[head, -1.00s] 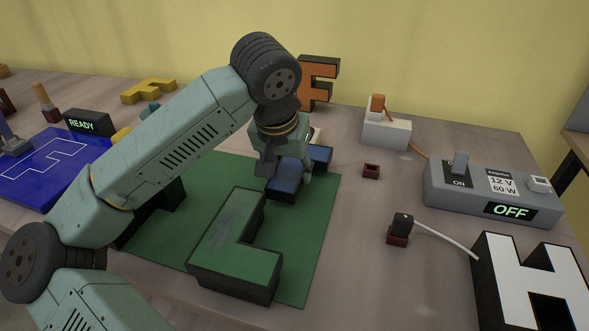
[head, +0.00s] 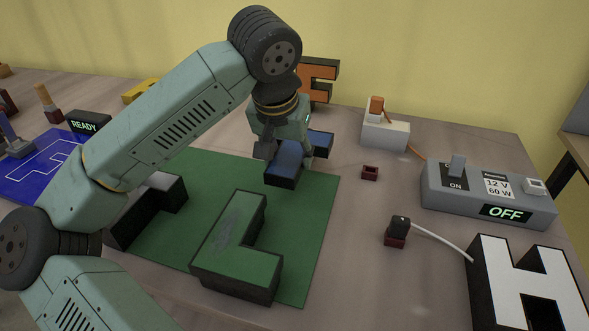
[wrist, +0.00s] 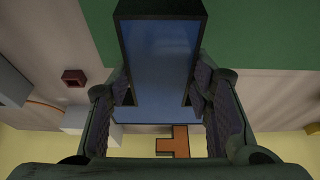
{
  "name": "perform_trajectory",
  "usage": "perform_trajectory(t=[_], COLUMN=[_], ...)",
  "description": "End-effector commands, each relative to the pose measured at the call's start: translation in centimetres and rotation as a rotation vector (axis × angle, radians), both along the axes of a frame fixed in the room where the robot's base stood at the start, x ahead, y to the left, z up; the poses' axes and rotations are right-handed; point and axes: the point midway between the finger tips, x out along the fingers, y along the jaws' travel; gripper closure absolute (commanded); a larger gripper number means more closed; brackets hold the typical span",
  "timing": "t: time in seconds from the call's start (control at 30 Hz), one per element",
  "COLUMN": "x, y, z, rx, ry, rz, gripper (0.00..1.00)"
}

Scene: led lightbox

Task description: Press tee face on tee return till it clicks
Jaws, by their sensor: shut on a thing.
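A T-shaped letter, the tee (head: 284,168), has a blue face and dark sides. It is near the far right part of the green mat. My gripper (head: 285,150) reaches down over it, with fingers on both sides of the stem. In the wrist view my gripper (wrist: 160,98) is shut on the tee's stem, and the blue face (wrist: 160,55) fills the space between the fingers. I cannot tell whether the tee touches the mat. A dark block with a grey top (head: 160,190) stands on the mat's left, partly behind my arm; I cannot tell if it is the return.
A green L-shaped letter (head: 235,255) lies on the green mat (head: 315,215). A power box reading OFF (head: 490,195), a white H (head: 525,275), a dark red block (head: 370,173) and a corded plug (head: 398,230) stand right. An orange letter (head: 318,80) stands behind.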

Motion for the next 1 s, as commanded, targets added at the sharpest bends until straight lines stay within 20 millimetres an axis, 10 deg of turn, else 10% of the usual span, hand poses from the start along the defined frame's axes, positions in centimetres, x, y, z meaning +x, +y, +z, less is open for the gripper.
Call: perform_trajectory(t=[1.0], x=[0.0], y=[0.0], z=[3.8], rx=[0.0], ry=[0.0], rz=[0.0], gripper=[0.84])
